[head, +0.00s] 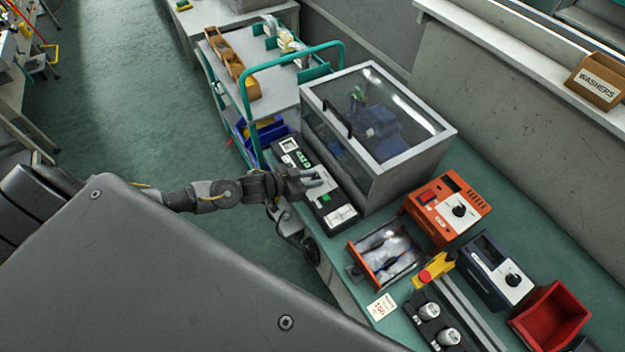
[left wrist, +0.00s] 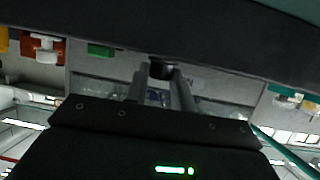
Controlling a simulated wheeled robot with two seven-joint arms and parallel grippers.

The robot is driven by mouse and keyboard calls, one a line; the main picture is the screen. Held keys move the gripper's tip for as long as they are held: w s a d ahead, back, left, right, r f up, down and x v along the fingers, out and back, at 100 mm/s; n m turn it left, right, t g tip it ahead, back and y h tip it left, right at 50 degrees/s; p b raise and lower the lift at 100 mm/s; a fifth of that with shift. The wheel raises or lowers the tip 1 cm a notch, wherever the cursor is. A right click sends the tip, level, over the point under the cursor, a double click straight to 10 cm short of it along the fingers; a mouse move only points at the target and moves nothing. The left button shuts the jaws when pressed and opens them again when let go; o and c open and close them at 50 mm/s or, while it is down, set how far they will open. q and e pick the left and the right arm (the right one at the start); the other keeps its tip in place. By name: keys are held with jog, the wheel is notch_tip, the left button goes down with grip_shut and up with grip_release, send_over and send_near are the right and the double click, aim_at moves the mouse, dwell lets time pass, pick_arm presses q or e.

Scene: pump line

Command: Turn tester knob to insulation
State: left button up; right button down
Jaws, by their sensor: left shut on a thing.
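A long black unit (head: 333,205) with white panels and a green strip lies in front of the clear-lidded box. It appears to be the tester; its lettering is too small to read. My left gripper (head: 312,177) reaches over the middle of this unit, with its fingers at the panel. In the left wrist view the fingers (left wrist: 161,73) are shut on a small dark knob (left wrist: 160,68). The knob's pointer and setting are hidden. A green part (left wrist: 100,50) shows beside it. My right gripper is in neither view.
The clear-lidded box (head: 415,160) with a blue pump stands close behind. An orange device (head: 435,224) and a dark blue device (head: 484,292), both with black knobs, stand to the right. A tray (head: 362,258), red bin (head: 568,318) and green-railed trolley (head: 245,95) are nearby.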

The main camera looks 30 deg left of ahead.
pick_arm(q)
jog(key=m+g+h+b, duration=0.2)
jog(key=m+b, duration=0.1)
jog(key=m+g+h+b, duration=0.1)
jog(key=shift+w+a+f+g+h+b, duration=0.2)
jog(key=shift+w+a+g+h+b, duration=0.1)
jog(key=shift+h+b, duration=0.1)
jog(key=shift+r+m+g+h+b, duration=0.2)
jog(key=shift+m+g+h+b, duration=0.4)
jog(key=shift+m+g+b, duration=0.4)
jog(key=o, duration=1)
jog(key=b+v, duration=0.3)
jog(key=v, duration=0.7)
jog(key=shift+s+a+r, duration=0.2)
jog(key=shift+a+r, duration=0.05)
